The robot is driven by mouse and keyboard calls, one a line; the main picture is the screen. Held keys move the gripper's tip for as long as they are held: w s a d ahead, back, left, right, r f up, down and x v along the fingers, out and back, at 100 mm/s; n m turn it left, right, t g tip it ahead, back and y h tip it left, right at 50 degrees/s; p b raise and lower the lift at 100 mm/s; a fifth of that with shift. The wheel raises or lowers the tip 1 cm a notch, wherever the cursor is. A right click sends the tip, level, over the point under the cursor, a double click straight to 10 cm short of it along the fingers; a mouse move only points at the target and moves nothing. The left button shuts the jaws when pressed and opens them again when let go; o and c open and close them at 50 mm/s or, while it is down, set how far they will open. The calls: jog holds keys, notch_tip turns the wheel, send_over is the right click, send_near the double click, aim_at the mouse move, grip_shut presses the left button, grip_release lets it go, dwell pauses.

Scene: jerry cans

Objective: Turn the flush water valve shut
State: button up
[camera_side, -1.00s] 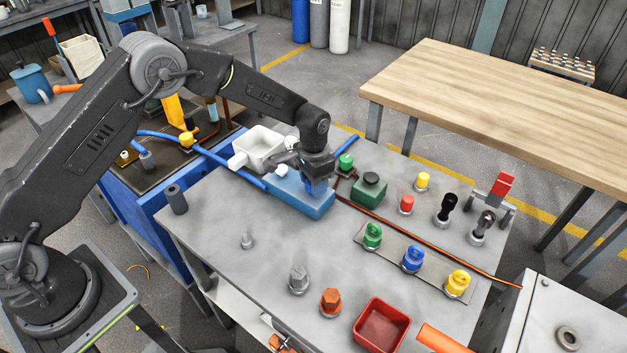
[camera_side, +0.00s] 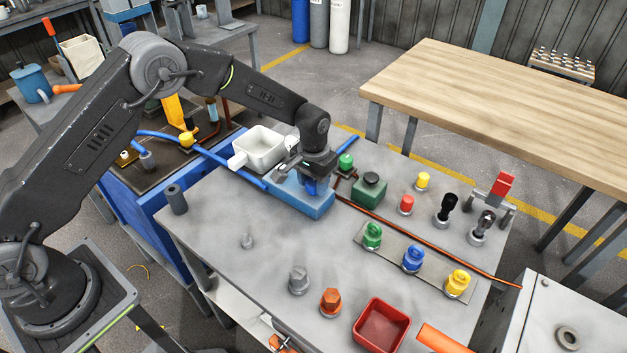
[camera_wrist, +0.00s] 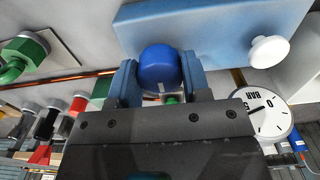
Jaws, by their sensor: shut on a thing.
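The flush water valve appears to be the round blue knob (camera_wrist: 160,65) by the blue block (camera_wrist: 210,35) in the wrist view. My gripper (camera_wrist: 159,75) has one finger on each side of this knob and is shut on it. In the side view my gripper (camera_side: 312,183) is down over the right part of the blue block (camera_side: 295,200), and only a little of the blue knob shows under it. A white round knob (camera_wrist: 268,50) stands on the same block in the wrist view. How far the valve is turned cannot be told.
A white container (camera_side: 262,150) stands close behind the block. A green box (camera_side: 369,190) and a green knob (camera_side: 345,162) are to the right. A round dial gauge (camera_wrist: 262,115) is close to my gripper in the wrist view.

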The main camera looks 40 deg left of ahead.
jog(key=o, duration=0.9)
jog(key=shift+r, duration=0.15)
notch_tip(320, 180, up, 14)
jog(key=shift+f, duration=0.2)
